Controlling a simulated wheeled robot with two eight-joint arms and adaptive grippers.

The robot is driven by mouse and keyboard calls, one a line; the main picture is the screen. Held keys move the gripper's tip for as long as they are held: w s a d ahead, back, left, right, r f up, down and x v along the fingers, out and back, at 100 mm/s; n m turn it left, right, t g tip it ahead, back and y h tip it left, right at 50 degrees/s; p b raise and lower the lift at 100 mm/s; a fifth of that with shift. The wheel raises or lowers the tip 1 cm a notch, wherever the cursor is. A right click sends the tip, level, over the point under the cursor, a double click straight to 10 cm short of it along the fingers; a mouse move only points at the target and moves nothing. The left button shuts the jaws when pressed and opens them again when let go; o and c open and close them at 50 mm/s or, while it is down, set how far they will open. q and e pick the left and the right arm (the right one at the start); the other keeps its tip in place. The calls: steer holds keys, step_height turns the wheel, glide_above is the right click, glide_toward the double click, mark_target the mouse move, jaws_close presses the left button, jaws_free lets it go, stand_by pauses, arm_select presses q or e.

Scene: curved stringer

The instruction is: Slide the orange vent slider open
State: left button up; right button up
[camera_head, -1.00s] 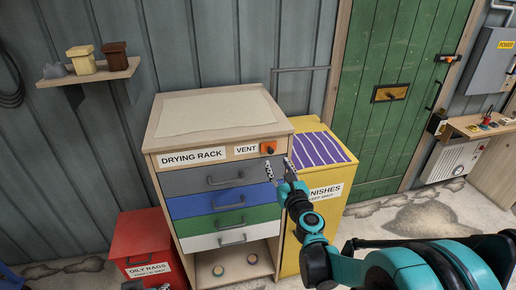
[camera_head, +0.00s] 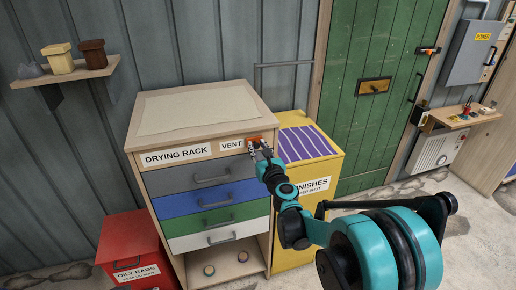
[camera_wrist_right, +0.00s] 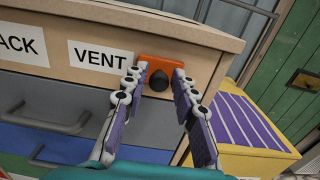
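The orange vent slider (camera_wrist_right: 166,67) is a small orange plate with a dark round knob (camera_wrist_right: 158,81), set in the top front board of the drying rack (camera_head: 190,110), just right of the VENT label (camera_wrist_right: 101,56). My right gripper (camera_wrist_right: 160,94) is open, with one finger on each side of the knob; I cannot tell whether either finger touches it. In the head view the right gripper (camera_head: 260,148) covers much of the slider (camera_head: 254,139). My left gripper is not in view.
Grey, blue, green and white drawers with handles (camera_head: 212,178) lie below the slider. A yellow cabinet (camera_head: 306,210) with a purple striped top stands right of the rack. A red oily rags bin (camera_head: 130,240) stands at the left.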

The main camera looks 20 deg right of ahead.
jaws_close()
steer(key=d, duration=0.5)
steer(key=shift+w+a, duration=0.1)
steer(key=o, duration=0.6)
jaws_free()
steer(key=s, duration=1.2)
steer(key=shift+d, duration=0.35)
